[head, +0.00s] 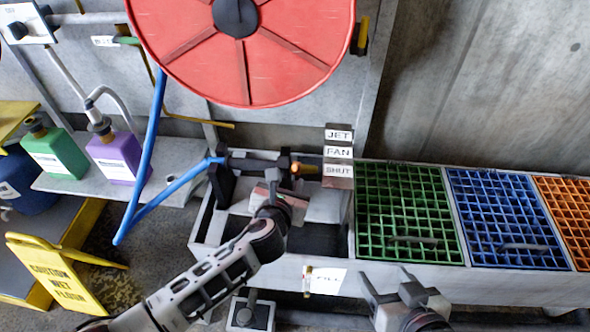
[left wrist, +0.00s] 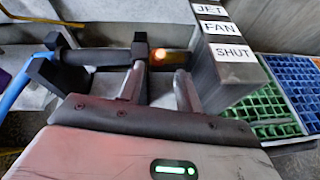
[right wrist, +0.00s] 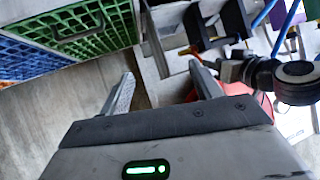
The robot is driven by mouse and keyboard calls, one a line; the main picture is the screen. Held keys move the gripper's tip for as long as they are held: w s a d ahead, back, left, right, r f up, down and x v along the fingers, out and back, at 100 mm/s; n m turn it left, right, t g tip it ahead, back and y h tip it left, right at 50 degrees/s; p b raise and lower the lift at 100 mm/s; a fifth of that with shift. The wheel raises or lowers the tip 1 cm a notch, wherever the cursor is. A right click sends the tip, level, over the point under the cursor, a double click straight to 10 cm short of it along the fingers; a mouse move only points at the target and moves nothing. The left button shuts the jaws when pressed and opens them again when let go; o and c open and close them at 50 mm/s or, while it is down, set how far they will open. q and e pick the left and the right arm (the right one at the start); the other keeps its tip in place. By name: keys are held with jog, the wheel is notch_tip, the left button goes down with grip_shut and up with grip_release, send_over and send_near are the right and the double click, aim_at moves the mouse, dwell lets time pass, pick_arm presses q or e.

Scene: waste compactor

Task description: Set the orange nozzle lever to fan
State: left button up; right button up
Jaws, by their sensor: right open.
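The orange nozzle lever (head: 304,168) sticks out to the right from the dark nozzle fitting (head: 262,165) above the grey trough. Its tip points toward the label post (head: 338,160), about level with the SHUT plate; FAN and JET are above that. In the left wrist view the orange lever tip (left wrist: 178,57) lies just beyond my fingertips. My left gripper (head: 287,184) is just in front of the fitting, its fingers (left wrist: 161,80) apart with nothing between them. Whether a finger touches the fitting I cannot tell. My right gripper (head: 388,282) is open and empty, low in front of the trough.
A blue hose (head: 140,170) runs from the red reel (head: 270,60) to the fitting. Green (head: 400,215), blue (head: 505,220) and orange grates lie to the right. Bottles stand on the left shelf, with a yellow wet-floor sign (head: 55,272) below.

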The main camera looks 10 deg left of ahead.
aim_at(295, 168)
pick_arm(q)
jog(key=b+x, duration=0.2)
jog(key=x, duration=0.6)
jog(key=shift+w+f+b, duration=0.1)
jog(key=shift+w+b, duration=0.1)
jog(key=shift+b, duration=0.1)
grip_shut()
